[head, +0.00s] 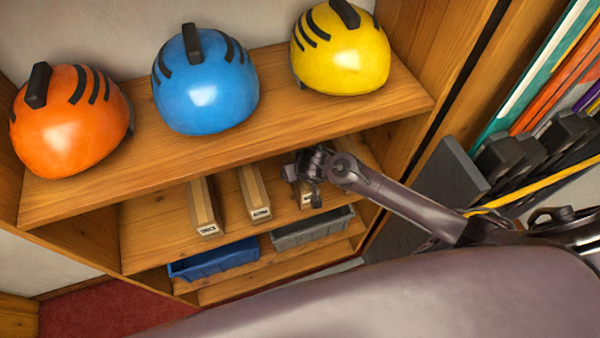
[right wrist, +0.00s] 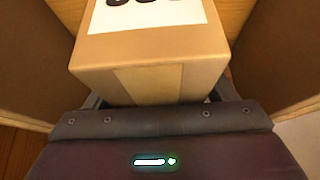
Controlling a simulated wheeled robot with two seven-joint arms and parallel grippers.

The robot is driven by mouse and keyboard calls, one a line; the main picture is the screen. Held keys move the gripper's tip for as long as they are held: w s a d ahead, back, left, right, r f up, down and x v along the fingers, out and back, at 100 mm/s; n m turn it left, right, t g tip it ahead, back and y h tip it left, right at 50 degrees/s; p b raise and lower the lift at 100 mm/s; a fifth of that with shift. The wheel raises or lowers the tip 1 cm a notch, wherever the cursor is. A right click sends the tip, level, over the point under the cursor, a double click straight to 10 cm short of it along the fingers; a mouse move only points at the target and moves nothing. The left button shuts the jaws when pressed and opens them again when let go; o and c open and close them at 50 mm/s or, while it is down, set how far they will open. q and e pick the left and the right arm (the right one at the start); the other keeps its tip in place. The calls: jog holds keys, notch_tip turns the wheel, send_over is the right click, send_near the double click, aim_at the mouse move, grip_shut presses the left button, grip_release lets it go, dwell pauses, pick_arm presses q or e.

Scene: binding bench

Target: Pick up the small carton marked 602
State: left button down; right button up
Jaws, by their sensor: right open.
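Three small tan cartons with white end labels stand on the middle shelf: a left one (head: 204,208), a middle one (head: 255,194) and a right one (head: 307,197). The labels are too small to read in the head view. My right gripper (head: 309,178) is at the right carton and partly covers it. In the right wrist view a carton (right wrist: 150,50) fills the space between the open fingers of my right gripper (right wrist: 153,99). Its label is cut off at the top, so only the bottoms of dark characters show. My left gripper is not in view.
Orange (head: 70,125), blue (head: 205,95) and yellow (head: 342,58) helmets sit on the upper shelf (head: 270,128) above the cartons. A blue bin (head: 213,260) and a grey bin (head: 312,230) sit below. A dark upright panel (head: 425,190) stands right of the shelves.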

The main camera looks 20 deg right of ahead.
jog(key=c, duration=1.2)
